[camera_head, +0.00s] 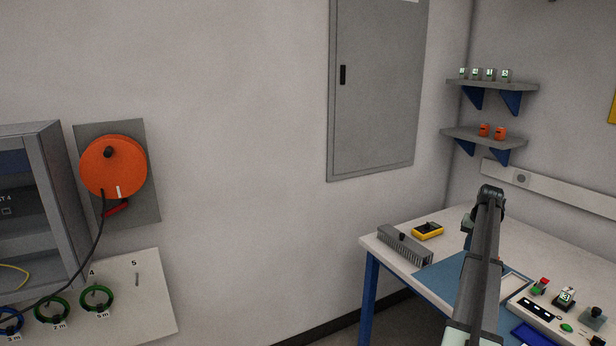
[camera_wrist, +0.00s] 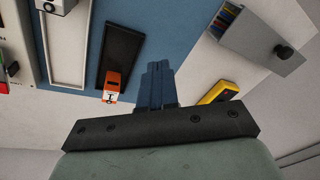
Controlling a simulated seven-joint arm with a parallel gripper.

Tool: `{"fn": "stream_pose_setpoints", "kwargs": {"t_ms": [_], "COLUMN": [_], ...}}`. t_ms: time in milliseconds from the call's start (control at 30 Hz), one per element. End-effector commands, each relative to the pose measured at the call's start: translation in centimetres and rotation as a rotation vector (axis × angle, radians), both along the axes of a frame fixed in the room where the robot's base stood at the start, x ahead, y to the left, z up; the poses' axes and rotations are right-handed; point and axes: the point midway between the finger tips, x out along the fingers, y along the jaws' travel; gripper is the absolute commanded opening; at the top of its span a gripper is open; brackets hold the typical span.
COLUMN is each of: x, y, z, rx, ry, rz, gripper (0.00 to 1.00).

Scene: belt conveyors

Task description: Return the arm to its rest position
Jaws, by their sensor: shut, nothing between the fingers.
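My gripper (camera_wrist: 158,82) shows in the wrist view with its two dark blue fingers pressed together and nothing between them. It points over a blue mat (camera_wrist: 178,32) on the workbench, apart from the objects around it. In the head view my arm rises over the right-hand workbench (camera_head: 376,240), and the gripper is mostly hidden behind it. I cannot tell its exact height above the mat.
Near the gripper, an orange device (camera_wrist: 112,84) lies at a dark holder (camera_wrist: 121,48). A yellow meter (camera_wrist: 218,93) and a grey finned box (camera_head: 404,245) stand nearby. Shelves (camera_head: 490,86) hang behind the bench. An orange cable reel (camera_head: 122,172) is on the left wall.

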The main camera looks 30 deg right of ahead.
Motion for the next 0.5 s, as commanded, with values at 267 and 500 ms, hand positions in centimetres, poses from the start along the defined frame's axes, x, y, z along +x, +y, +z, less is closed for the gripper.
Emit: {"fn": "stream_pose_setpoints", "kwargs": {"t_ms": [267, 500], "x": [12.9, 18.1], "y": [12.0, 23.3], "z": [-2.6, -10.3], "rx": [0.018, 0.072], "ry": [-0.124, -0.120], "rz": [0.068, 0.144], "gripper": [0.00, 0.00]}}
